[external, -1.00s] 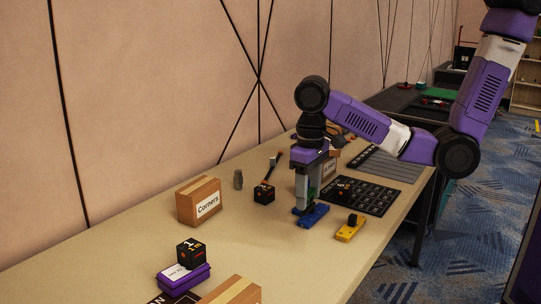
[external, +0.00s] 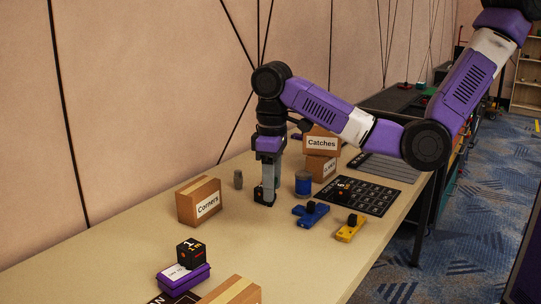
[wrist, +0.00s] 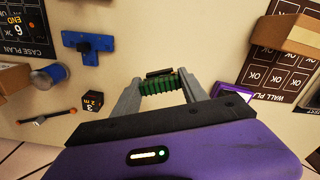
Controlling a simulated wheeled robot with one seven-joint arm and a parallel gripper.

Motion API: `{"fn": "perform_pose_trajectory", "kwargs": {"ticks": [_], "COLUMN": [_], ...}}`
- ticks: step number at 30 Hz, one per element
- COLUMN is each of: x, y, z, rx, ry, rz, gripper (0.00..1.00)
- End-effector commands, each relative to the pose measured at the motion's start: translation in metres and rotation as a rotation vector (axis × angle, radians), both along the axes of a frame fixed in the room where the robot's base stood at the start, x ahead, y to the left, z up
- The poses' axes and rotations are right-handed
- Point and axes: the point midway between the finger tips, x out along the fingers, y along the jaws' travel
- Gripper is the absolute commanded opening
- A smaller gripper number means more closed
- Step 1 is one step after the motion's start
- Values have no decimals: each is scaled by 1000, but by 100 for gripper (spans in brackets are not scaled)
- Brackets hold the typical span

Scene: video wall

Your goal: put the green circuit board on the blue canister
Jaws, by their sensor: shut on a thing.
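The green circuit board (wrist: 163,84) shows in the wrist view as a ribbed green piece with a black part on top, between the two grey fingers. My gripper (wrist: 160,92) is shut on it. In the wrist view the canister (wrist: 58,72) is at the left, with a grey top.
A blue piece with a black knob (external: 311,214) and a yellow one (external: 350,229) lie right. A Corners box (external: 199,201) stands left, a Catches box (external: 321,142) behind the canister.

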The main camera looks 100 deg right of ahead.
Motion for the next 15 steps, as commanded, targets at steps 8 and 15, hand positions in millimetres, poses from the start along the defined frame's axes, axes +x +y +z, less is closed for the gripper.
{"fn": "perform_pose_trajectory", "kwargs": {"ticks": [8, 15], "x": [-9, -67], "y": [-117, -208], "z": [80, 131], "rx": [6, 4], "ry": [-6, -3], "rz": [-539, -1164], "gripper": [12, 12]}}
